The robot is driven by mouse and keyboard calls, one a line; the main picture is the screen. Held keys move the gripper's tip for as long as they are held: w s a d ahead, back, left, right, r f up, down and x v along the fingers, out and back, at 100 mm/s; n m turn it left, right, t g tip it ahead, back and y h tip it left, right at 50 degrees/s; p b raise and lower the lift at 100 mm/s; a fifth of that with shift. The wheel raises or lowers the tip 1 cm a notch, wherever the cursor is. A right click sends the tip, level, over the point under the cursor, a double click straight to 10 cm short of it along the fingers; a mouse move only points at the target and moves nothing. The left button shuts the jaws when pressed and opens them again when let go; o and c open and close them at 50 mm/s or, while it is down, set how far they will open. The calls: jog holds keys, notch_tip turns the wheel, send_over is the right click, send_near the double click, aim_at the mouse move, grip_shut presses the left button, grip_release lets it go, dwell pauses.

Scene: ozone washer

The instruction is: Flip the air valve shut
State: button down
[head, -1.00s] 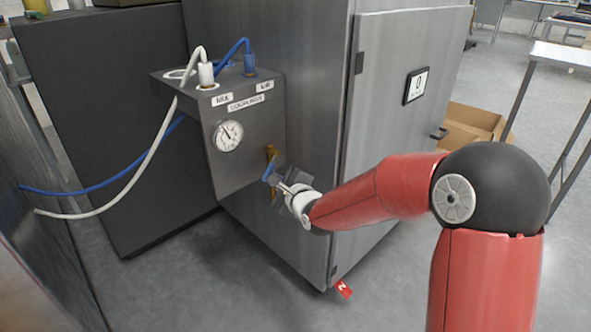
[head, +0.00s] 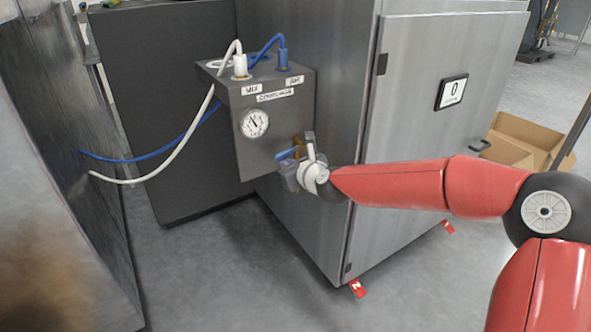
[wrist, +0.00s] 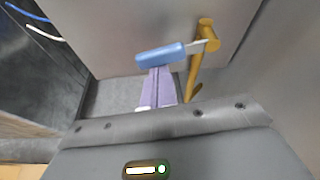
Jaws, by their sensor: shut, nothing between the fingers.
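The air valve shows in the wrist view as a brass fitting (wrist: 203,60) on the underside area of the grey control box, with a blue lever handle (wrist: 161,55) sticking out to the left. My gripper (wrist: 161,72) is shut and empty, its purple fingertips right at the blue handle; I cannot tell whether they touch it. In the head view my gripper (head: 285,160) is at the lower right of the control box (head: 243,135), and it hides most of the valve.
A pressure gauge (head: 255,124) is on the box's front. A white hose (head: 150,172) and a blue hose (head: 150,157) run left from its top. The steel cabinet (head: 420,130) stands right of it. A cardboard box (head: 520,140) lies on the floor at right.

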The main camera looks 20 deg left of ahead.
jog(key=shift+s+a+r+m+g+y, duration=0.15)
jog(key=shift+r+m+g+y, duration=0.2)
jog(key=shift+r+m, duration=0.35)
jog(key=shift+f, duration=0.1)
